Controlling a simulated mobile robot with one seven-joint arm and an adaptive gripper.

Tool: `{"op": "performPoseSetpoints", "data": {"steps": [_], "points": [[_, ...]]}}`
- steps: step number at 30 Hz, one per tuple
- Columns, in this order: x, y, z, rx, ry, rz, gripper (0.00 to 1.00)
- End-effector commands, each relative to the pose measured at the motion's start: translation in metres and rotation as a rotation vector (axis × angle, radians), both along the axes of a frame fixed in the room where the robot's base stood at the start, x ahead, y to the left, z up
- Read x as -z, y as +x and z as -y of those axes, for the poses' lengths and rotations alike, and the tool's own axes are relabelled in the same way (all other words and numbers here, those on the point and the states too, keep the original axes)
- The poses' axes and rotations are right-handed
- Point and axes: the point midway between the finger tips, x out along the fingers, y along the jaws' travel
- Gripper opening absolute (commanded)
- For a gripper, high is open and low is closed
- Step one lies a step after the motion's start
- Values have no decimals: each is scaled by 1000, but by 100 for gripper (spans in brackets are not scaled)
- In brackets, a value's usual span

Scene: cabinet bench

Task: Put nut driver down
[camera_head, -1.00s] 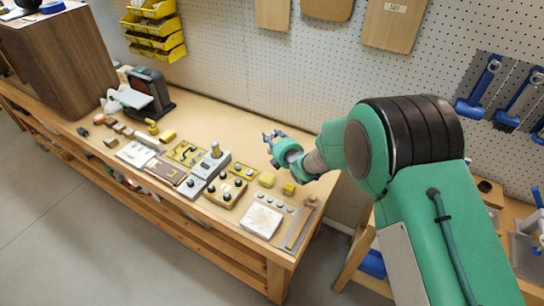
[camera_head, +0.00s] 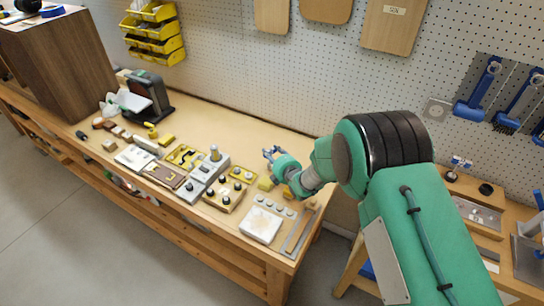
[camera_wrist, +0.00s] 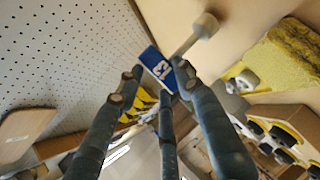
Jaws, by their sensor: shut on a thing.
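The nut driver (camera_wrist: 157,64) has a blue handle end marked "13" and a metal shaft with a pale round tip (camera_wrist: 207,23) pointing up and right in the wrist view. My gripper (camera_wrist: 160,88) is shut on the blue handle, with its dark fingers around it. In the head view my gripper (camera_head: 272,154) is over the right part of the wooden bench (camera_head: 240,126), close to its top. The gap between nut driver and bench top is hard to judge. The driver itself is too small to make out clearly there.
Several control boxes and plates stand along the bench front, including a knobbed box (camera_head: 225,194), a white pad (camera_head: 261,224) and a yellow block (camera_head: 265,184). A pegboard wall (camera_head: 230,60) rises behind. The back strip of bench left of my gripper is clear.

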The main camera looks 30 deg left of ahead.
Motion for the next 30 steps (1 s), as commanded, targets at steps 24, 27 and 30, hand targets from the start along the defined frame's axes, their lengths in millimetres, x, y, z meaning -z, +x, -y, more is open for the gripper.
{"op": "performPoseSetpoints", "data": {"steps": [24,27,30], "points": [[11,0,0,0,1,1,55],[11,0,0,0,1,1,55],[11,0,0,0,1,1,55]]}}
